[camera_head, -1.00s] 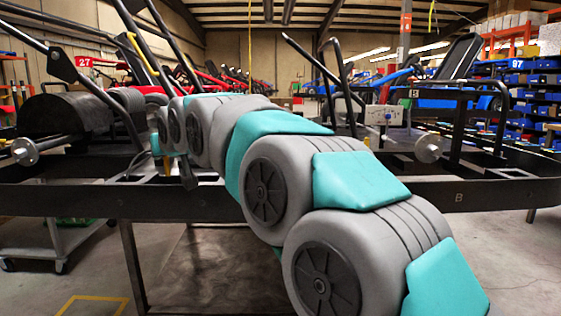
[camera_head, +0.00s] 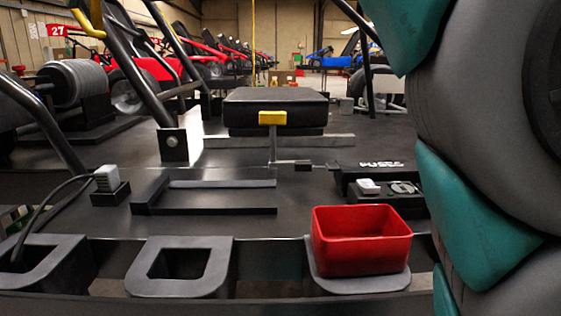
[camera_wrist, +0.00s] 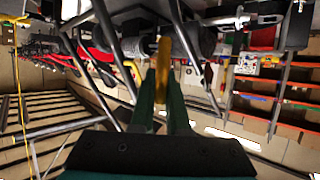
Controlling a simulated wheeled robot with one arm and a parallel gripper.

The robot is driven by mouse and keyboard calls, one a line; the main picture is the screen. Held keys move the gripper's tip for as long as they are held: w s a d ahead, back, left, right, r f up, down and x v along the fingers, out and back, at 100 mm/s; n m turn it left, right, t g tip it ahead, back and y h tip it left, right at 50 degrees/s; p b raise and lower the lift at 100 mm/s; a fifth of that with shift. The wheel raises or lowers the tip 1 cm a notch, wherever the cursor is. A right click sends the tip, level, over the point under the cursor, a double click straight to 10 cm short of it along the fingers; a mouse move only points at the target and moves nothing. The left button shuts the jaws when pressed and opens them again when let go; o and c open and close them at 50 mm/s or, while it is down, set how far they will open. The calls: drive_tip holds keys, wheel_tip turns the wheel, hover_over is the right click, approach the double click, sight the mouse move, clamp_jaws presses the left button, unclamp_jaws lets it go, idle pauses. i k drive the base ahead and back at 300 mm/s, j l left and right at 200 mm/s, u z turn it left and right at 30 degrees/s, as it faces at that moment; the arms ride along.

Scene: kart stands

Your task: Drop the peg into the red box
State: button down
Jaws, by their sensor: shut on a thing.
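The red box (camera_head: 362,255) is an open-topped red bin. It sits upright on a dark grey square-holed bracket (camera_head: 362,284) at the front edge of the kart stand, right of centre in the head view. My gripper (camera_wrist: 165,100) shows in the wrist view with its two green fingers closed on a yellow-orange peg (camera_wrist: 163,62). The peg sticks out beyond the fingertips. My gripper and the peg are outside the head view, where only my grey and teal arm fills the right side. The red box is not clearly seen in the wrist view.
A black seat (camera_head: 275,108), a black bar frame (camera_head: 205,193) and slanted dark tubes stand behind. A white-topped block (camera_head: 107,180) with a cable is at left.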

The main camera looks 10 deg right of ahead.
sight(369, 251)
drive_tip(key=k+l+u, duration=0.1)
drive_tip(key=l, duration=0.35)
drive_tip(key=k+l, duration=0.2)
drive_tip(key=l, duration=0.25)
drive_tip(key=k+l+u, duration=0.15)
drive_tip(key=l, duration=0.3)
drive_tip(key=k+l, duration=0.2)
drive_tip(key=l, duration=0.2)
drive_tip(key=k+l+u, duration=0.15)
drive_tip(key=l, duration=0.3)
drive_tip(key=k+l+u, duration=0.1)
drive_tip(key=l, duration=0.3)
drive_tip(key=k, duration=0.1)
